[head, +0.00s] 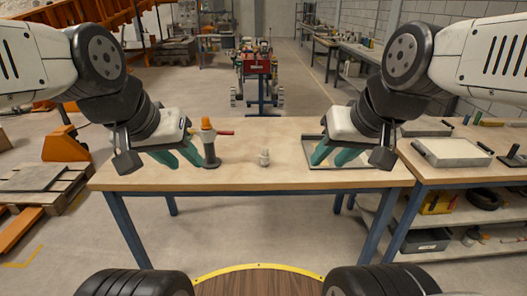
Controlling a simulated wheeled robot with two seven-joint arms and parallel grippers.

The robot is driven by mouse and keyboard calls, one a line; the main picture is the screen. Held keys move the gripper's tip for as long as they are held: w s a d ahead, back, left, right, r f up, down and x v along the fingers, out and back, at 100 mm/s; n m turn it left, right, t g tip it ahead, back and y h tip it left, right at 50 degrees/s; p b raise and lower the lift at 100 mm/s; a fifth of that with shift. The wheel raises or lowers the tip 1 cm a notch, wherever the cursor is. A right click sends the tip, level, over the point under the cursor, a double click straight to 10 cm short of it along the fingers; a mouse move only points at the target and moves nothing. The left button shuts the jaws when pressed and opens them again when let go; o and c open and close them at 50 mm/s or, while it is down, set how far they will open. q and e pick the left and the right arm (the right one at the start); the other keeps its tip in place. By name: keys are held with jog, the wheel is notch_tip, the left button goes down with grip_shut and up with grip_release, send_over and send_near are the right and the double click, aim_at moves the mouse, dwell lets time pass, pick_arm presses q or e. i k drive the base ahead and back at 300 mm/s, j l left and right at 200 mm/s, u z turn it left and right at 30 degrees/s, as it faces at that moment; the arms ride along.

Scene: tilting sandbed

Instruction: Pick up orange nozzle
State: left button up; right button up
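The orange nozzle (207,124) shows as a small upright orange tip on top of a dark upright stand (210,152) on the wooden table. A short red piece (225,133) sticks out to the right just below it. My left gripper (182,158) is just left of the stand, with its green fingers spread and nothing seen between them. The fingers are lower than the nozzle. My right gripper (335,156) is over the table's right part, green fingers spread, with nothing seen between them.
The wooden table (240,178) has a small pale fitting (264,157) near its middle. A dark-rimmed tray (372,164) lies under my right gripper. A second bench (465,173) with a pale flat box (454,152) adjoins on the right. The table between my grippers is mostly free.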

aim_at(206, 126)
jog(key=i+j, duration=0.2)
jog(key=j, duration=0.2)
jog(key=i+j, duration=0.15)
jog(key=j, duration=0.25)
jog(key=i+j, duration=0.2)
jog(key=j, duration=0.2)
jog(key=i+j, duration=0.2)
jog(key=j, duration=0.2)
jog(key=i+j, duration=0.15)
jog(key=j, duration=0.25)
jog(key=i+l+z, duration=0.05)
